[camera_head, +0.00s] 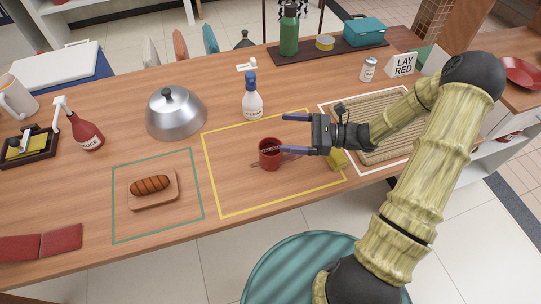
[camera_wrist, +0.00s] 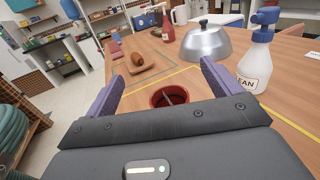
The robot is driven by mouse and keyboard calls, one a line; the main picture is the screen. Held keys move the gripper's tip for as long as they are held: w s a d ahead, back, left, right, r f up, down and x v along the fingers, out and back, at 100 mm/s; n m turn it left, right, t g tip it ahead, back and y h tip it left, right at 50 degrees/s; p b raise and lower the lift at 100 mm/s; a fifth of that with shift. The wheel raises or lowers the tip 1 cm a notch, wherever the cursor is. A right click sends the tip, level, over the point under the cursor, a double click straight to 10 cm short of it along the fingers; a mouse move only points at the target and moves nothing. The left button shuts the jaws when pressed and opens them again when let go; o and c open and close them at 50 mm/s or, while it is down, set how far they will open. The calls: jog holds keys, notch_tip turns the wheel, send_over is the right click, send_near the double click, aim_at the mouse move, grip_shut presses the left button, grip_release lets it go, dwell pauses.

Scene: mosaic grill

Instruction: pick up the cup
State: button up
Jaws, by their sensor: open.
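A red cup (camera_head: 270,155) stands upright on the wooden table inside the yellow outlined square. Something thin rests in it or across its mouth; I cannot tell what. My gripper (camera_head: 283,133) is open above the table, at the cup's right, with its fingers pointing left toward the cup. In the wrist view the cup (camera_wrist: 169,97) shows between the two purple fingers of my gripper (camera_wrist: 157,80), its lower part hidden by the gripper's body. The fingers are not closed on it.
A spray bottle (camera_head: 252,100) stands behind the cup and a metal dome (camera_head: 176,113) behind left. A sausage on a board (camera_head: 153,189) lies in the green square. A yellow sponge-like block (camera_head: 337,160) and woven mat (camera_head: 375,150) are at right. The yellow square's left part is clear.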

send_near(260, 146)
jog(key=shift+a, duration=0.6)
jog(key=shift+w+a, duration=0.1)
jog(key=shift+a, duration=1.1)
jog(key=shift+w+a, duration=0.15)
jog(key=shift+a, duration=1.15)
jog(key=shift+w+a, duration=0.15)
jog(key=shift+a, duration=1.1)
jog(key=c, duration=1.2)
jog(key=shift+o, duration=0.2)
notch_tip(260, 146, up, 10)
jog(key=shift+p, duration=0.35)
